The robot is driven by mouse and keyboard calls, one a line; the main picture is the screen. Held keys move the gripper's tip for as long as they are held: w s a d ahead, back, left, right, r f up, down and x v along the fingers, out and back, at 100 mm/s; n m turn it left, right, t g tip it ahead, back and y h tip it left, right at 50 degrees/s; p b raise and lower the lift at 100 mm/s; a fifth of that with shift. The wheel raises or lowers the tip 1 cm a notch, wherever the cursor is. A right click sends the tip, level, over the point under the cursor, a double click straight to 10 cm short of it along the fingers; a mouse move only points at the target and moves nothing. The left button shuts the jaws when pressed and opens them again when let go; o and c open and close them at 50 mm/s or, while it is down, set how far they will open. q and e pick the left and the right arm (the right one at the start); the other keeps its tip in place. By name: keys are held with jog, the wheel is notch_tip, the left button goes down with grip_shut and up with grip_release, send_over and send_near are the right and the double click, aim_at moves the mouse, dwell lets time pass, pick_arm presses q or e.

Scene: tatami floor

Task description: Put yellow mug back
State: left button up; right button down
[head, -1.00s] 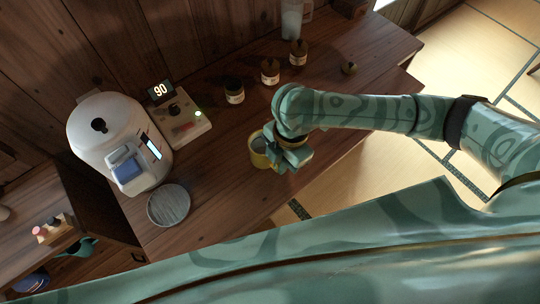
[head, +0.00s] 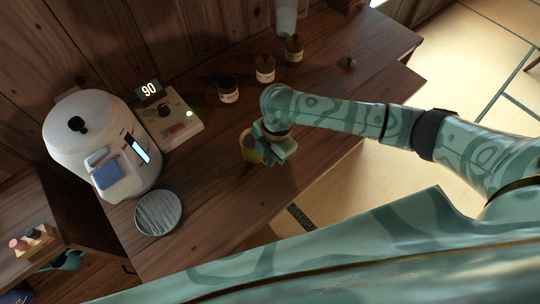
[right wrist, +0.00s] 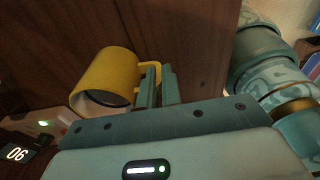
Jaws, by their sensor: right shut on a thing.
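The yellow mug (head: 249,147) is over the dark wooden counter (head: 215,190) in the head view, partly hidden behind my right gripper (head: 272,157). In the right wrist view the mug (right wrist: 104,78) shows its open mouth and its handle. The fingers of my right gripper (right wrist: 158,88) are shut on that handle. I cannot tell whether the mug touches the counter. My left gripper is not in view.
A white dispenser (head: 85,130) stands at the left with a round grey tray (head: 158,213) in front. A control box (head: 175,122) reading 90 stands beside it. Several jars (head: 264,70) line the back. The counter's middle is mostly clear.

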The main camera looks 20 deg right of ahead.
jog(key=shift+f, duration=0.1)
jog(key=c, duration=1.6)
grip_release()
jog(key=r+p, duration=0.1)
jog(key=r, duration=0.3)
jog(key=d+r+p, duration=0.1)
jog(key=r+p, duration=0.1)
jog(key=r, duration=0.2)
jog(key=r+p, duration=0.1)
jog(key=r, duration=0.3)
jog(key=shift+w+d, duration=0.3)
